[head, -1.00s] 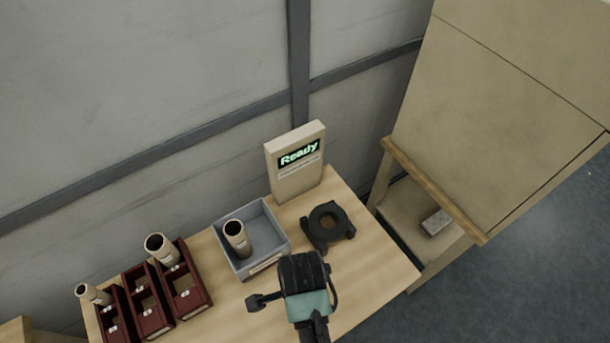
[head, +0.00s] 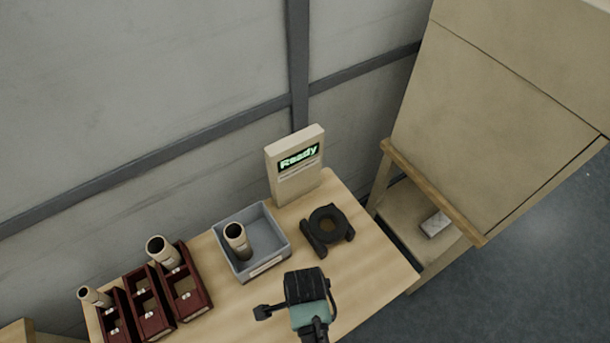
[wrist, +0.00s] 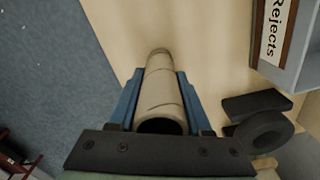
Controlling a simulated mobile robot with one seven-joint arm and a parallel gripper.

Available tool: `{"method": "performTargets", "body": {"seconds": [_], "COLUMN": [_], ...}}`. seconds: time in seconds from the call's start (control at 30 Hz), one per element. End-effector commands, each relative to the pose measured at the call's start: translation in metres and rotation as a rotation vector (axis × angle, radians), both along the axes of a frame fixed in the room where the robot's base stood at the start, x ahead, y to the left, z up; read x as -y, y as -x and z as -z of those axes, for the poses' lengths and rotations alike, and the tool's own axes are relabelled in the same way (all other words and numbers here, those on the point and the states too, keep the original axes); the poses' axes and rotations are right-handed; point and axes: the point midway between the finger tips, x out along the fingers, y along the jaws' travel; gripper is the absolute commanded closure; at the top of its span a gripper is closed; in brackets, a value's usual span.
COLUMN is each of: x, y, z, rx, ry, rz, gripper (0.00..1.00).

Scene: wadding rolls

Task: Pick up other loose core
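The loose core (wrist: 160,85) is a pale beige tube. In the wrist view it lies between the two blue fingers of my gripper (wrist: 160,78), its dark open end close to the palm. The fingers stand along both sides of it with little or no room; firm contact does not show. In the head view my gripper (head: 307,288) is low over the front of the table, and this core is hidden behind it. Another beige core (head: 236,240) stands in the grey bin (head: 264,268), labelled "Rejects" in the wrist view (wrist: 273,30).
A black ring on a stand (head: 328,226) sits right of the bin, also at right in the wrist view (wrist: 263,130). Dark red crates (head: 186,292) at left hold cores. A "Ready" display (head: 298,165) stands behind. Bare table (head: 375,265) shows at right.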

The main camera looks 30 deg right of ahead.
Motion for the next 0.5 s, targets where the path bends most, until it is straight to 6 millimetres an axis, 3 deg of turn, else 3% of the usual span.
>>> {"method": "performTargets", "body": {"seconds": [0.03, 0.23, 0.5], "x": [0.0, 0.0, 0.0], "y": [0.0001, 0.0001, -0.0001], "z": [0.0, -0.0001, -0.0012], "rx": [0.0, -0.001, 0.0], "ry": [0.0, 0.0, 0.0], "rz": [0.0, 0.0, 0.0], "gripper": [0.64, 1.0, 1.0]}}
